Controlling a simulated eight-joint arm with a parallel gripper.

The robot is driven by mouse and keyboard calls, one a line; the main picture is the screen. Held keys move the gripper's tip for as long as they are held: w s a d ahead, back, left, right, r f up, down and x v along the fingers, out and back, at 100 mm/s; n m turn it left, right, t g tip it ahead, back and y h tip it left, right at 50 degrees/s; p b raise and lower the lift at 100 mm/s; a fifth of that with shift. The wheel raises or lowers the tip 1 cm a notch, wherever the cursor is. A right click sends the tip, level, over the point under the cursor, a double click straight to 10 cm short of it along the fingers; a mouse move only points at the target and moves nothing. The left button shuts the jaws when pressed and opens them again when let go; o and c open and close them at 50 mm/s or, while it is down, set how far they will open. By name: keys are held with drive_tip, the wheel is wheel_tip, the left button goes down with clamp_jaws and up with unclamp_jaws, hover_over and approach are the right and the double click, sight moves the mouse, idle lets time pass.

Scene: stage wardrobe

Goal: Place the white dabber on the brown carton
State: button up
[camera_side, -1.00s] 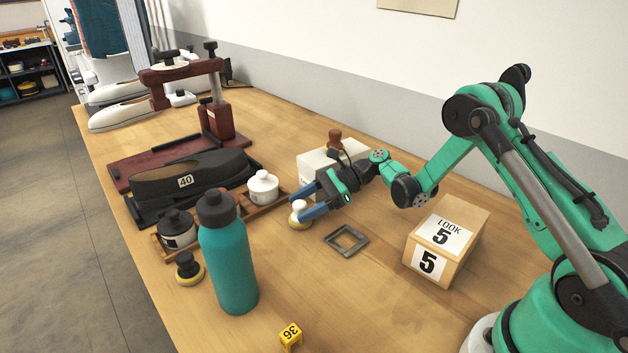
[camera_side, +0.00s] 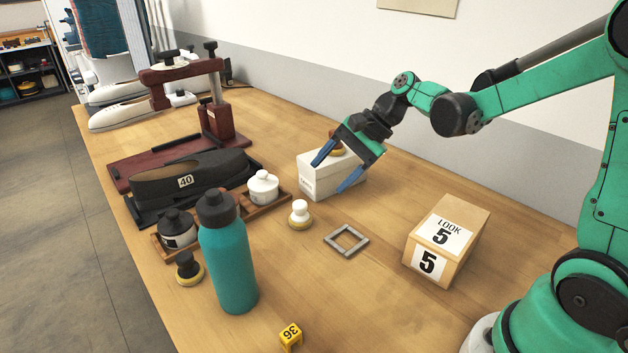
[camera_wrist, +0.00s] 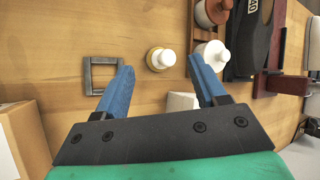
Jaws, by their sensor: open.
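The white dabber (camera_side: 299,214) stands upright on the bare table, white knob up, on a yellowish pad. It also shows in the wrist view (camera_wrist: 160,59), ahead of and between my fingertips. The brown carton (camera_side: 466,247) with "LOOK 5" labels stands to the right on the table, its top clear. A part of it shows at the left edge of the wrist view (camera_wrist: 22,135). My gripper (camera_side: 331,177) is open and empty, its blue fingers raised above the table, behind and right of the dabber and apart from it. It also shows in the wrist view (camera_wrist: 160,64).
A grey square frame (camera_side: 346,241) lies between dabber and carton. A white box (camera_side: 312,181) with a brown-handled item (camera_side: 335,150) on it stands behind, partly hidden by my fingers. A white jar (camera_side: 263,187), teal bottle (camera_side: 228,262) and yellow "36" marker (camera_side: 291,337) stand nearby.

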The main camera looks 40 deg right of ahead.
drive_tip(key=s+a+r+n+t+h, duration=0.2)
drive_tip(key=s+n+h, duration=0.3)
drive_tip(key=s+n, duration=0.3)
drive_tip(key=n, duration=0.3)
drive_tip(key=shift+h, duration=0.3)
drive_tip(key=shift+o, duration=0.3)
drive_tip(key=n, duration=0.1)
drive_tip(key=s+n, duration=0.1)
drive_tip(key=n, duration=0.1)
drive_tip(key=shift+s+d+t+h, duration=0.1)
drive_tip(key=shift+s+t+h, duration=0.05)
drive_tip(key=shift+t+h, duration=0.25)
